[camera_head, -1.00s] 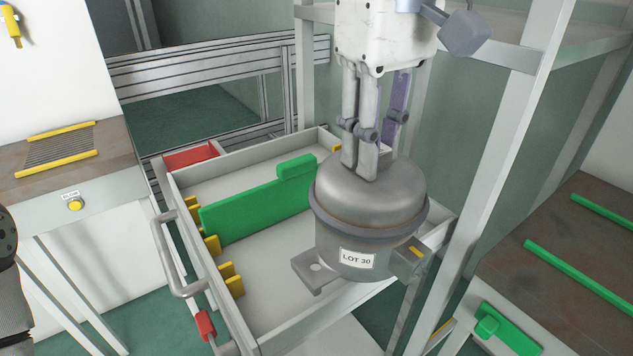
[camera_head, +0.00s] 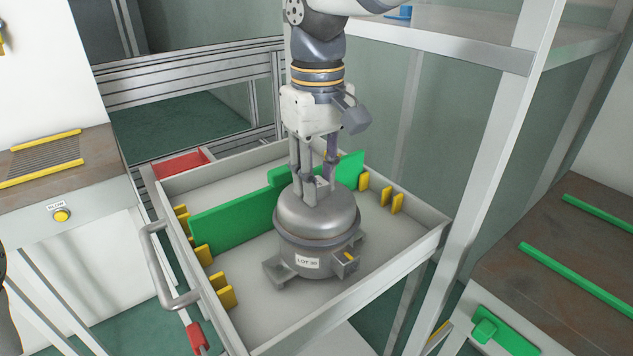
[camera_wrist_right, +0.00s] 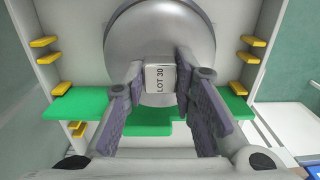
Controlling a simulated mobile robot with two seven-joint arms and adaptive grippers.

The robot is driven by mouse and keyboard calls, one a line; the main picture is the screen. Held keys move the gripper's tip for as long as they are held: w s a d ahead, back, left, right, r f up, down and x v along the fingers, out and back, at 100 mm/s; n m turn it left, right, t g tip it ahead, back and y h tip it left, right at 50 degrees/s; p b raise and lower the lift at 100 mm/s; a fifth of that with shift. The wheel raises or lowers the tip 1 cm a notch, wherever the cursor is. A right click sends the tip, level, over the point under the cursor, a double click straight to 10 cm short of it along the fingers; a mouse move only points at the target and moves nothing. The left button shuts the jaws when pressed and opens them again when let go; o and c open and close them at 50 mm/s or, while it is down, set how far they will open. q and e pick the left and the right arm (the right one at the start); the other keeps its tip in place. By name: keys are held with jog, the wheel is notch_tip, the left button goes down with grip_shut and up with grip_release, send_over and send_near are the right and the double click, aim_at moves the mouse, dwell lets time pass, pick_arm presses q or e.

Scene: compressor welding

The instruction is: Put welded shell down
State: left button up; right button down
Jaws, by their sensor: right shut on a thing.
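The welded shell (camera_head: 316,222) is a grey domed canister with a "LOT 30" label and feet at its base. It is upright inside the open drawer (camera_head: 400,258), in front of the green divider (camera_head: 235,222). Its feet are at or very near the drawer floor; I cannot tell whether they touch. My right gripper (camera_head: 318,190) points down and is shut on the block on top of the shell. In the right wrist view, the fingers (camera_wrist_right: 160,88) flank that block, which also reads "LOT 30", above the dome (camera_wrist_right: 188,30).
Yellow brackets (camera_head: 228,298) line the drawer's sides. A red bin (camera_head: 182,163) is at its back left corner. A frame post (camera_head: 475,180) stands close at the right, beside a bench with green rails (camera_head: 575,272). The drawer floor in front of the shell is clear.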

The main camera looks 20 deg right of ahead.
jog(key=shift+f, duration=0.5)
jog(key=c, duration=1.3)
grip_release()
jog(key=shift+s+f, duration=0.1)
notch_tip(320, 180, up, 12)
jog(key=shift+r, duration=0.15)
